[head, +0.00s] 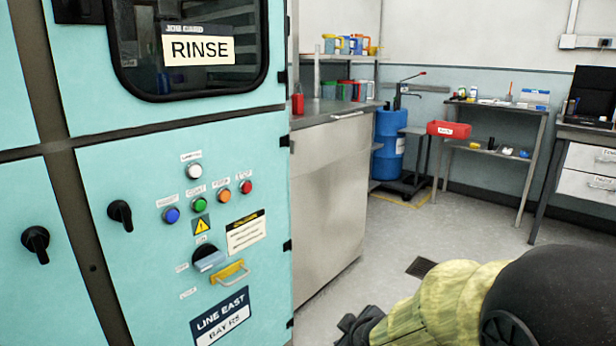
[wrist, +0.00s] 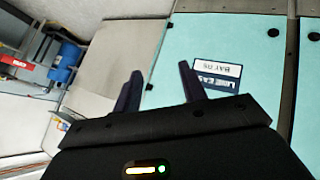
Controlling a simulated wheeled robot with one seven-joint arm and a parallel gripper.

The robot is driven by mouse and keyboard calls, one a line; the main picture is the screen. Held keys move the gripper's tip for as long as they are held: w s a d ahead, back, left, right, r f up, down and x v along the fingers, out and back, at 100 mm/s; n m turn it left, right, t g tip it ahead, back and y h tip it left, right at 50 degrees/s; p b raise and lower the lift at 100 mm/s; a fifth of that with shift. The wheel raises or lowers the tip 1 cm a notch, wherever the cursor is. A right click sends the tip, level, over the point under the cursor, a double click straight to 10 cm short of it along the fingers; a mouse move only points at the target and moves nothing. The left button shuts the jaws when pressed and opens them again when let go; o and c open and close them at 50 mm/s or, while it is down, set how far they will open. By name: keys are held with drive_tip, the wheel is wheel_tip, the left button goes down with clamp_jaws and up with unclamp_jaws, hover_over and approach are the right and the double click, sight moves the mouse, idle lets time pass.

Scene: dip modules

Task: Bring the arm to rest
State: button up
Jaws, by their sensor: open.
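My arm, in a yellow-green sleeve with a black joint, reaches in from the lower right of the head view. My gripper (head: 352,326) is low in front of the cabinet's right side, partly cut off by the bottom edge. In the wrist view my gripper (wrist: 160,92) shows two dark fingers spread apart with nothing between them. Beyond the fingers are the teal cabinet panel (wrist: 205,40) and a grey side surface. The gripper touches nothing that I can see.
The teal cabinet (head: 130,250) with a RINSE window, knobs, coloured buttons and a yellow handle (head: 230,272) stands close on the left. A steel counter (head: 325,190) is behind it. A blue drum (head: 388,150), a red bin (head: 448,129) and workbenches stand further back. The floor between is clear.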

drive_tip(key=s+d+r+m+g+h+p, duration=0.2)
drive_tip(key=s+d+m+g+p, duration=0.45)
drive_tip(key=s+m, duration=0.5)
wheel_tip(320, 180, up, 36)
drive_tip(key=s+n+p, duration=0.1)
drive_tip(key=p, duration=3.4)
drive_tip(key=shift+s+d, duration=0.2)
drive_tip(key=shift+n, duration=0.25)
